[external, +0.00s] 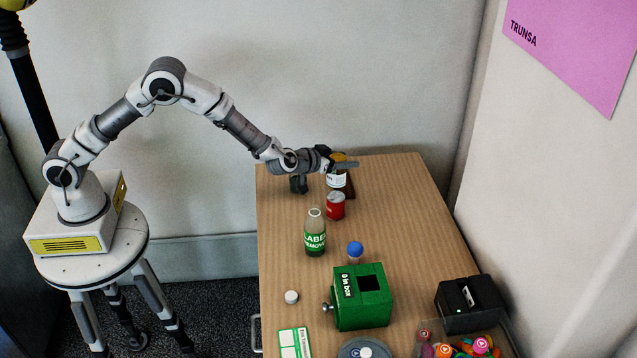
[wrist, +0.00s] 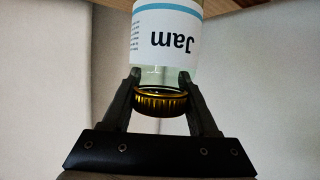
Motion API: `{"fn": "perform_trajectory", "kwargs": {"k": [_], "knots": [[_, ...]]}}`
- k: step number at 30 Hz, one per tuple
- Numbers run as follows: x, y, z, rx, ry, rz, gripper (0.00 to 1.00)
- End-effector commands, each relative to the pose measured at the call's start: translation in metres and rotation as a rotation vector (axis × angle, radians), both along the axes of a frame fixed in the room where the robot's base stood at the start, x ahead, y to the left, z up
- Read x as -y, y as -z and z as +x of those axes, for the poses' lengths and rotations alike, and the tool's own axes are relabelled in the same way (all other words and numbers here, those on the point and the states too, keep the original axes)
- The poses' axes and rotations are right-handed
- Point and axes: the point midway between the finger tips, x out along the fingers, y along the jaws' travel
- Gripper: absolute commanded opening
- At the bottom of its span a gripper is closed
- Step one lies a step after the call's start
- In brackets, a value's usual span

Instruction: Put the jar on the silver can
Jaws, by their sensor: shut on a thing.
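The jar (external: 337,180) has a white label and a gold lid. It is at the far end of the table in the external view. In the wrist view the jar (wrist: 165,45) shows its "Jam" label upside down, with the gold lid towards me. My gripper (external: 345,163) is shut on the jar near its lid, one finger on each side; it also shows in the wrist view (wrist: 160,77). I cannot tell if the jar's base touches the table. A red can (external: 336,208) with a silver top stands just in front of the jar. No plainly silver can is visible.
A green-labelled bottle (external: 315,235), a blue-capped item (external: 355,250) and a green box (external: 363,300) stand nearer on the table (external: 410,220). A dark item (external: 298,184) is left of the jar. A black box (external: 470,305) is front right.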

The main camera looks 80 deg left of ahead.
Motion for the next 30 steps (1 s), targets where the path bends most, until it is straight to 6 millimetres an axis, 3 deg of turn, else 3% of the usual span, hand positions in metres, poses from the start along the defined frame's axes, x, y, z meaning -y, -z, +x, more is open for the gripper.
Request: {"fn": "perform_trajectory", "kwargs": {"k": [9,21,22,26,30], "knots": [[-0.001,0.038,0.000,0.000,-0.001,0.000,0.00],[0.000,0.044,0.000,0.002,0.000,0.001,0.00],[0.000,0.043,0.000,0.001,0.000,0.001,0.63],[-0.001,0.043,0.000,0.001,0.000,0.001,0.87],[0.000,0.042,0.000,0.001,-0.001,0.001,0.90]]}}
